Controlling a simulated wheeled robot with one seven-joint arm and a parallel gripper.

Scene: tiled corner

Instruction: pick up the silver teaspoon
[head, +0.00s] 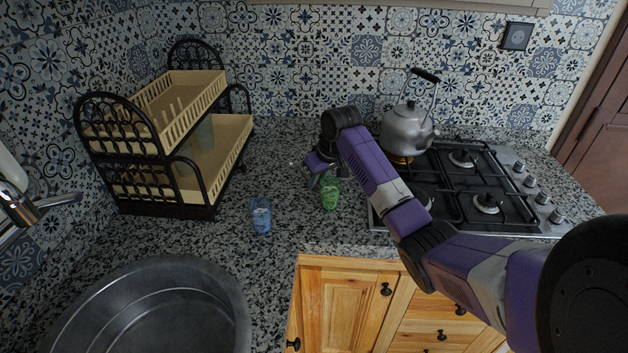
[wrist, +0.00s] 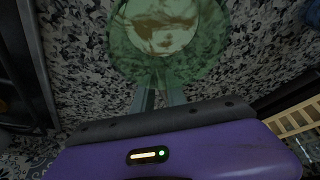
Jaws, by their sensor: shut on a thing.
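My gripper (head: 316,186) is low over the counter at the near left of the stove, with its fingers beside a green glass (head: 331,194). In the wrist view the two narrow fingers (wrist: 158,92) are close together, with their tips against or overlapping the near edge of the green glass (wrist: 192,62). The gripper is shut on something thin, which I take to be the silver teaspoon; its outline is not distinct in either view. A small pale speck lies left of the gripper in the head view, too small to identify.
A blue glass (head: 261,215) stands left of the green one. A two-tier dish rack (head: 213,197) is at the left, a round metal sink (head: 226,290) at the front left. A kettle (head: 405,130) stands on the gas stove (head: 455,222) at the right. Counter between rack and gripper is mostly clear.

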